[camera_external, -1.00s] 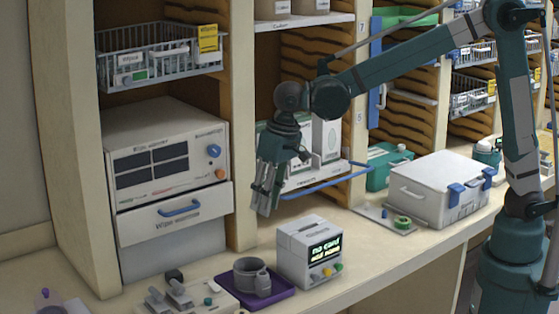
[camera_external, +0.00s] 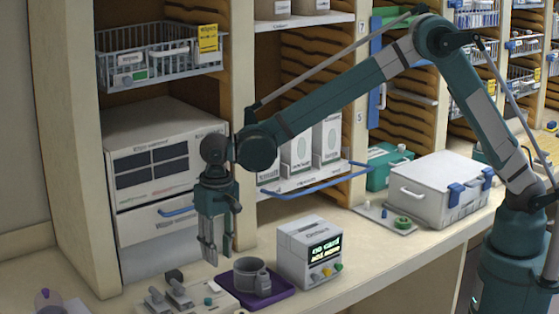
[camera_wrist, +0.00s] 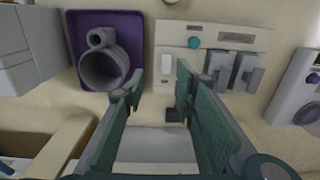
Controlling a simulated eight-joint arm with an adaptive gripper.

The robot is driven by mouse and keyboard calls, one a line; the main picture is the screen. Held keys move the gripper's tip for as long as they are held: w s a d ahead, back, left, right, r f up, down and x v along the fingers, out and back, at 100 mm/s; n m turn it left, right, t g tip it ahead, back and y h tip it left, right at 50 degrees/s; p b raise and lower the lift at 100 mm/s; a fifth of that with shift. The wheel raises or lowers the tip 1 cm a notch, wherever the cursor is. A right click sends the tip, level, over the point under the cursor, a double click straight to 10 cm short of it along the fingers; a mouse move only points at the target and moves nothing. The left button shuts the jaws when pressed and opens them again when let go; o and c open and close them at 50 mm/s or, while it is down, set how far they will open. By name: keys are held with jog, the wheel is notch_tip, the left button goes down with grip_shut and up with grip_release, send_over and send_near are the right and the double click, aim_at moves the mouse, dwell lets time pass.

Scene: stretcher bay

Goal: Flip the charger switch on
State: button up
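What looks like the charger (camera_external: 222,299) is a low cream unit on the counter; it also shows in the wrist view (camera_wrist: 262,38). It carries two grey upright pieces (camera_wrist: 218,66), a teal round knob or light (camera_wrist: 194,42) and a small white rocker-like switch (camera_wrist: 166,63) at its left edge. I cannot tell the switch's position. My gripper (camera_external: 212,256) points down above the counter, behind the charger in the external view. In the wrist view my gripper (camera_wrist: 159,80) is open and empty, its fingertips either side of the switch's line.
A purple tray (camera_external: 284,292) with a grey mug-like cup (camera_external: 250,278) is beside the charger. A white box with a lit display (camera_external: 310,255) stands right of it. A small dark block (camera_wrist: 176,114) lies near the charger. A drawer cabinet (camera_external: 150,160) stands behind.

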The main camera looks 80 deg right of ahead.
aim_at(216, 288)
jog(key=shift+w+a+f, duration=0.3)
jog(key=shift+f, duration=0.25)
jog(key=shift+w+a+f, duration=0.25)
jog(key=shift+w+f, duration=0.05)
jog(key=shift+f, duration=0.2)
jog(key=shift+f, duration=0.1)
jog(key=shift+f+p, duration=0.3)
jog(key=shift+f, duration=3.5)
